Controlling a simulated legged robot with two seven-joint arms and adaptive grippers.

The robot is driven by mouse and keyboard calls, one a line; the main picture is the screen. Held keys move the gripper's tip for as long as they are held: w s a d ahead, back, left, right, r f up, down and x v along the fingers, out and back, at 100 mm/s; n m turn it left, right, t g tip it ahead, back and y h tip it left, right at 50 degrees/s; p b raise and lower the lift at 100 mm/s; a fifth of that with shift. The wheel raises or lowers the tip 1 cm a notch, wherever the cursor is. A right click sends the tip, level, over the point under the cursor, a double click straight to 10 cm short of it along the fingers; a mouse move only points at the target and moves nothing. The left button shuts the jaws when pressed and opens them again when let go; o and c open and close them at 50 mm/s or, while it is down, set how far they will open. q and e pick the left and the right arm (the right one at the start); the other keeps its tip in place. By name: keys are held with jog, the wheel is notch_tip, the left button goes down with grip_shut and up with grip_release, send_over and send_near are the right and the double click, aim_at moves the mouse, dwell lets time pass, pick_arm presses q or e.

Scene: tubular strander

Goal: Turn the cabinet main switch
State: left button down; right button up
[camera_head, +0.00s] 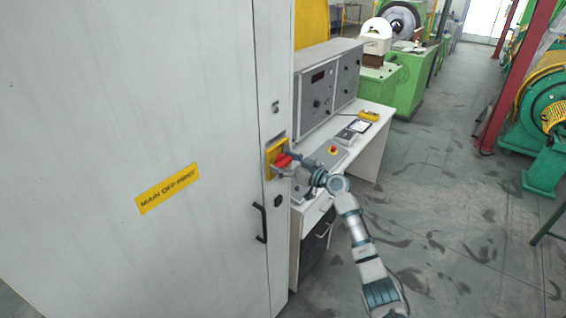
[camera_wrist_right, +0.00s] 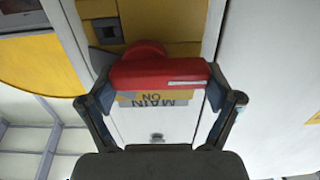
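The white cabinet (camera_head: 120,110) fills the left of the head view. Its main switch, a red handle (camera_head: 283,160) on a yellow plate (camera_head: 271,152), sits near the cabinet's right edge. My right gripper (camera_head: 288,166) is at the switch. In the right wrist view the red handle (camera_wrist_right: 158,75) lies crosswise between the two fingers of my right gripper (camera_wrist_right: 160,92), with a fingertip close against each end. Whether both fingertips press on it is hard to tell. A plate reading "MAIN ON" (camera_wrist_right: 153,98) shows upside down beside the handle. My left gripper is out of view.
A yellow "MAIN OFF FIRST" label (camera_head: 167,188) and a black door handle (camera_head: 260,223) are on the cabinet. A desk (camera_head: 372,135) with a grey control panel (camera_head: 318,92) stands behind my right arm.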

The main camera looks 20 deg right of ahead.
jog(key=c, duration=0.3)
jog(key=m, duration=0.3)
jog(key=shift+w+d+r+m, duration=0.1)
jog(key=shift+d+r+m, duration=0.1)
jog(key=shift+r+m, duration=0.1)
jog(key=m, duration=0.2)
jog(key=m+p, duration=0.1)
jog(key=m, duration=0.1)
jog(key=shift+w+d+r+m, duration=0.15)
jog(key=shift+w+d+m, duration=0.05)
jog(key=shift+m, duration=0.1)
jog(key=m, duration=0.1)
jog(key=m+p, duration=0.1)
jog(key=shift+w+d+m, duration=0.1)
jog(key=shift+d+m, duration=0.1)
jog(key=shift+m, duration=0.2)
jog(key=m, duration=0.1)
jog(key=m+p, duration=0.1)
jog(key=m, duration=0.1)
jog(key=shift+w+d, duration=0.15)
jog(key=shift+d, duration=0.05)
jog(key=shift+w+d+f+m+p, duration=0.15)
jog(key=shift+m+p, duration=0.35)
jog(key=shift+m, duration=0.5)
jog(key=shift+s+f+m+p, duration=0.1)
jog(key=shift+m+p, duration=0.4)
jog(key=shift+m, duration=0.5)
